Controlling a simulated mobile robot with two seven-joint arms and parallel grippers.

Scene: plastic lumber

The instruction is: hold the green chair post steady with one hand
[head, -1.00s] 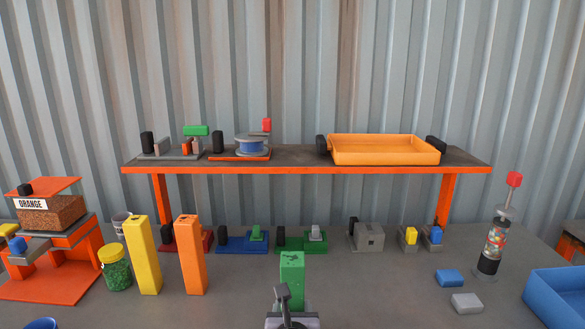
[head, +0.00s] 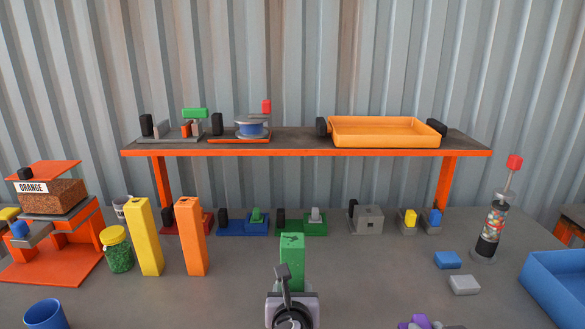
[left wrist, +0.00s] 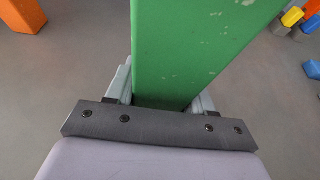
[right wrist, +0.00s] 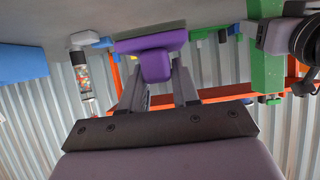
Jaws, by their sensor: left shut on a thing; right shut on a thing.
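The green chair post (head: 292,258) stands upright on the table at the centre front. My left gripper (left wrist: 162,92) is shut on it, with a finger on each side of the post in the left wrist view; in the head view its wrist is in front of the post and hides its lower part. My right gripper (right wrist: 160,85) is shut on a purple T-shaped piece (right wrist: 155,65). A purple part (head: 420,322) shows at the bottom edge of the head view, right of the post. The post also shows in the right wrist view (right wrist: 266,70), apart from the purple piece.
A yellow post (head: 145,238) and an orange post (head: 190,238) stand to the left. A blue bin (head: 560,285) is at the right. An orange-edged shelf (head: 300,150) spans the back over several small fixtures. Table between green post and blue block (head: 447,260) is clear.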

